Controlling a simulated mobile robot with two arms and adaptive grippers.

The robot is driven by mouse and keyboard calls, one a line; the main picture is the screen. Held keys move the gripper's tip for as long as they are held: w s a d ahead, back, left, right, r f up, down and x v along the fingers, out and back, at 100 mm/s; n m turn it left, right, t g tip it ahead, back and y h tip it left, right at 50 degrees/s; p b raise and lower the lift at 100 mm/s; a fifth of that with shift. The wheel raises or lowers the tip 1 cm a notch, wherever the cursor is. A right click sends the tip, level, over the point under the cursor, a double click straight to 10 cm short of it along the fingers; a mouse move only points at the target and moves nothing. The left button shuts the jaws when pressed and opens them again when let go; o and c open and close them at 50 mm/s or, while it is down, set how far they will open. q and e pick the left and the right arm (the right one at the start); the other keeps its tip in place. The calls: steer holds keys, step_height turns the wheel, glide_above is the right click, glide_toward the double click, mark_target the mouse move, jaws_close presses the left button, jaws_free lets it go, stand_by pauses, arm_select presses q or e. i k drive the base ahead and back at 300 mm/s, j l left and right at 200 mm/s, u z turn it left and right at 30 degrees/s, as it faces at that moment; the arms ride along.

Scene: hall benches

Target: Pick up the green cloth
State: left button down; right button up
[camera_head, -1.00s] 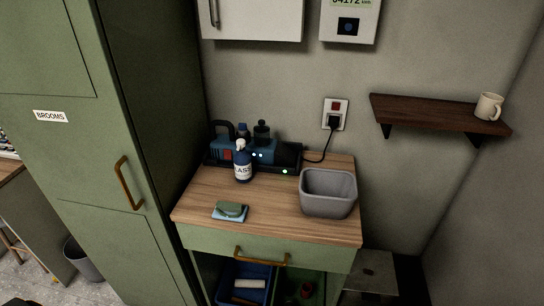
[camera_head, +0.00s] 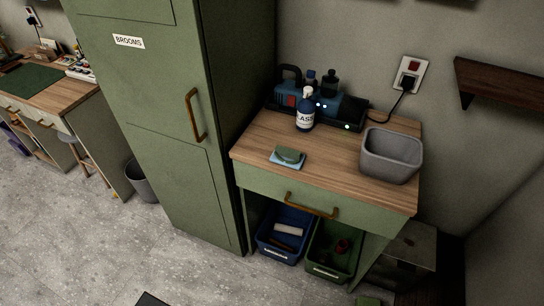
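A small dark green folded piece (camera_head: 290,155), which looks like the green cloth, lies on top of a light blue cloth (camera_head: 279,163). Both rest near the front left of the wooden worktop (camera_head: 335,178). At this size I cannot tell for sure whether the green piece is cloth or a sponge. Neither of my grippers shows in the head view.
A labelled spray bottle (camera_head: 305,112) stands behind the cloths, before a blue machine (camera_head: 284,100). A grey tub (camera_head: 390,157) is at the right. Below are a blue bin (camera_head: 268,250) and a green bin (camera_head: 322,266). A tall green cabinet (camera_head: 165,75) stands left; floor is clear in front.

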mark_target(288, 158)
steer(key=z, duration=3.55)
steer(key=u, duration=3.3)
steer(key=i+u, duration=0.15)
steer(key=u, duration=0.25)
steer(key=i+u, duration=0.35)
